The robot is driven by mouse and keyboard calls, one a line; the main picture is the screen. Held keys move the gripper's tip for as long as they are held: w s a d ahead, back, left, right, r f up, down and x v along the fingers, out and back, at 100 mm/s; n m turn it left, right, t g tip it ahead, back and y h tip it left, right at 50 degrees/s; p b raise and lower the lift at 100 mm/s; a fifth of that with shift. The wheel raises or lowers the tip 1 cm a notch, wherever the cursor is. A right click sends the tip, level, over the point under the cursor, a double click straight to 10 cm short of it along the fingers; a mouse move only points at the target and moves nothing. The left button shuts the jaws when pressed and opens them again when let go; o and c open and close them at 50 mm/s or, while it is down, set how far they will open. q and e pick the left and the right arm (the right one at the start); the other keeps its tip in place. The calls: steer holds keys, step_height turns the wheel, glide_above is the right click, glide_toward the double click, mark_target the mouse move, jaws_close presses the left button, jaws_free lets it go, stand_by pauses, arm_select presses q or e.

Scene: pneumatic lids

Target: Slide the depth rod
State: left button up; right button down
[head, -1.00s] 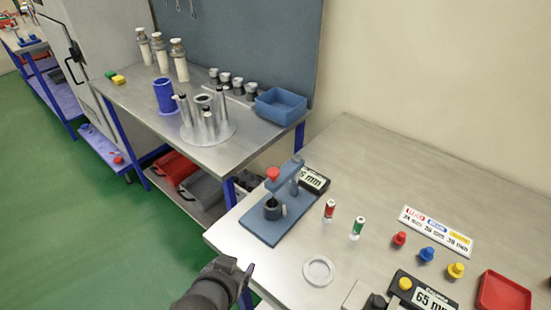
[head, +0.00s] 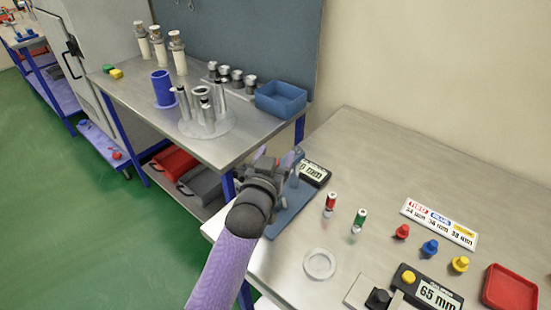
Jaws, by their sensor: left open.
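The blue-based depth fixture (head: 290,213) stands at the left end of the near steel table. My left gripper (head: 270,163) is over it and hides most of it, including the red-knobbed rod. Its jaws are open, pointing away from me; whether they touch the rod cannot be told. The fixture's grey-blue post (head: 292,160) shows just right of the gripper. A black readout (head: 312,172) beside the post is partly covered, with "mm" legible. My right gripper is not in view.
Red (head: 330,204) and green (head: 359,220) cylinders stand right of the fixture, near a clear ring (head: 319,264). A 65 mm gauge (head: 430,290), coloured knobs and a red tray (head: 510,288) lie further right. Another bench (head: 150,110) stands behind.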

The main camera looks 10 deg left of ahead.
arm_select(q)
steer(key=shift+w, duration=0.15)
jaws_close()
stand_by(1.4)
